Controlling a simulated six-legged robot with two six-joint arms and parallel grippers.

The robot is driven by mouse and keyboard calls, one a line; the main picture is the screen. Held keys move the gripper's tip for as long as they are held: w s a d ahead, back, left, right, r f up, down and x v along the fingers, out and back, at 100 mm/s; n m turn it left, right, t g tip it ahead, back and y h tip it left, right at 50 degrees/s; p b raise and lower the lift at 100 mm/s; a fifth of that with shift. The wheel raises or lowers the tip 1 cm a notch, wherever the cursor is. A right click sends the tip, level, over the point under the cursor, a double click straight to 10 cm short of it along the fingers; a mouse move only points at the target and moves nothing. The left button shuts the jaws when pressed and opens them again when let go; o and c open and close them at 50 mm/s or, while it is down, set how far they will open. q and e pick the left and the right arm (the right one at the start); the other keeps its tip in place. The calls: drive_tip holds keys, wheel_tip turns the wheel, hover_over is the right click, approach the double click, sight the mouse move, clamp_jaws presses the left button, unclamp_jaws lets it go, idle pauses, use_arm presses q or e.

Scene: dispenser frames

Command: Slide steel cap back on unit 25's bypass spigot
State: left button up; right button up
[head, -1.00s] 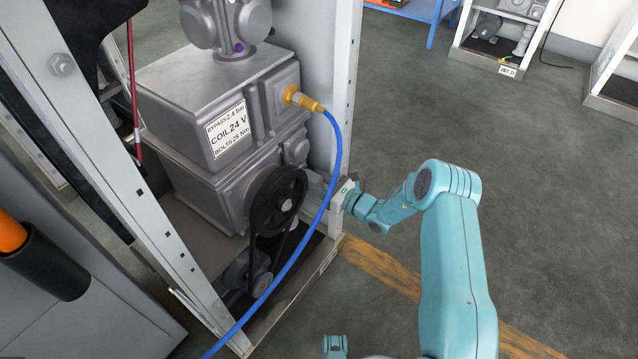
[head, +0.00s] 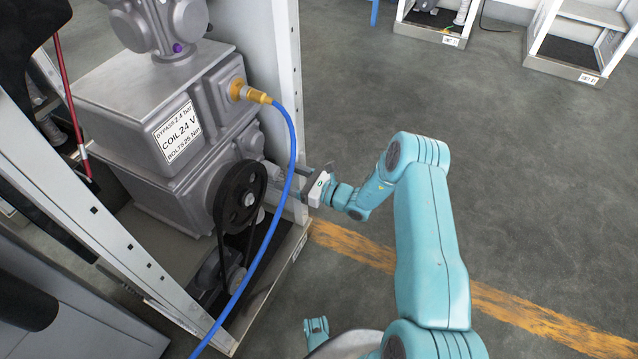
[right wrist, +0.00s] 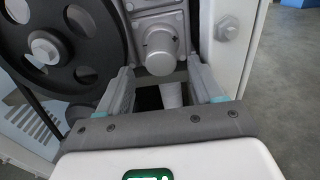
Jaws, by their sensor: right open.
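The dispenser unit's grey casing (head: 150,115) stands inside a pale frame, with a label reading "BYPASS 2.4 bar, COIL 24 V, BOLTS 25 Nm". My right gripper (head: 284,180) reaches in past the frame post, below and right of the blue hose. In the right wrist view its jaws (right wrist: 160,68) are open, with a gap between the fingers. A short round grey metal stub (right wrist: 160,50) on the casing lies just beyond that gap. A paler cylinder (right wrist: 172,95) shows lower between the fingers. I cannot tell which is the spigot or the cap. My left gripper is not in view.
A black pulley (head: 240,197) with a belt sits left of my right gripper; it also fills the wrist view's left (right wrist: 65,45). A blue hose (head: 284,150) hangs from a brass fitting (head: 248,93). The frame post (head: 287,80) stands close.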

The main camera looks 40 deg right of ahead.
drive_tip(key=p+v, duration=0.2)
drive_tip(key=v, duration=0.8)
drive_tip(key=shift+s+d, duration=0.15)
drive_tip(key=shift+s, duration=0.2)
